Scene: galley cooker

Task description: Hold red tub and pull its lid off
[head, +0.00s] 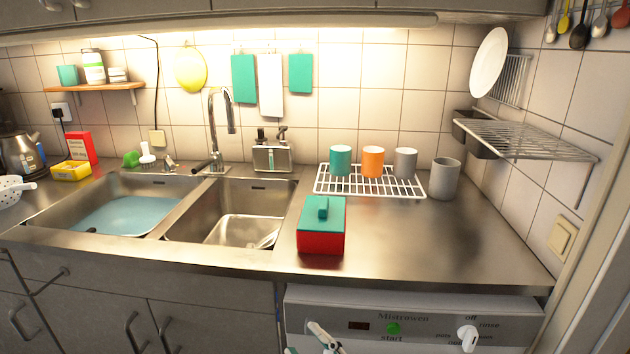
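The red tub (320,241) stands upright on the steel counter, right of the sink and near the front edge. Its teal lid (335,217) sits on top and has a raised teal handle (323,207). My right gripper (322,338) shows only in part at the bottom edge, in front of the dishwasher and well below the tub, not touching it. The cut-off view does not show whether its fingers are apart. My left gripper is not in view.
A white wire rack (323,192) with teal, orange and grey cups stands behind the tub, with a larger grey cup (445,178) beside it. The sink basin (208,226) is left. The counter right of the tub is clear. A wire shelf (530,140) juts from the right wall.

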